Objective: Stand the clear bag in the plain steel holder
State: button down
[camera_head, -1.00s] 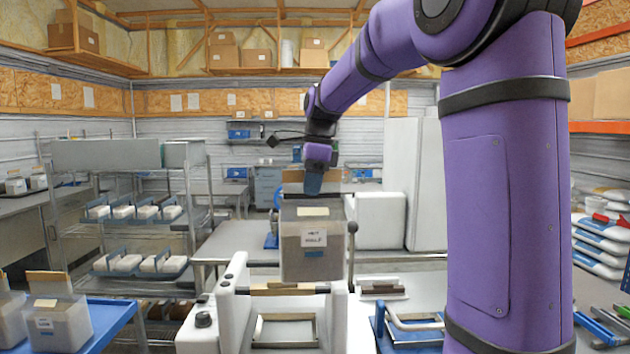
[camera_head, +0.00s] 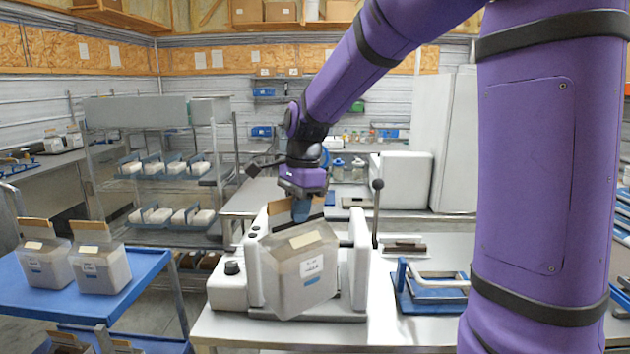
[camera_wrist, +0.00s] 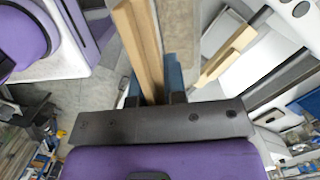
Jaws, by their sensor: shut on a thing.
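The clear bag (camera_head: 297,282), filled with pale substrate and bearing a white label and a tan patch, hangs from my gripper (camera_head: 301,208). It is tilted, in front of and above the white bench machine. My gripper is shut on its top edge; in the wrist view, a wooden strip (camera_wrist: 141,50) sits between the blue fingers. The plain steel holder is not visible now; the bag covers most of the machine's bed (camera_head: 345,308).
The white machine (camera_head: 232,288) has side posts and a black-knobbed lever (camera_head: 377,185) at its right. A blue cart (camera_head: 137,268) at left carries two similar bags (camera_head: 100,270). A rack of filled trays stands behind it. Some bench is clear right of the machine.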

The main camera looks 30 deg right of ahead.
aim_at(275, 238)
jog(key=a+f+n, duration=0.1)
jog(key=a+f, duration=0.1)
jog(key=s+a+f+n, duration=0.1)
jog(key=a+f, duration=0.1)
jog(key=a+f+n, duration=0.1)
jog(key=a+f, duration=0.1)
jog(key=shift+s+a+f+n+g, duration=0.25)
jog(key=shift+s+f+n+g, duration=0.05)
jog(key=shift+s+n, duration=0.1)
jog(key=shift+d+r, duration=0.1)
jog(key=shift+d, duration=0.1)
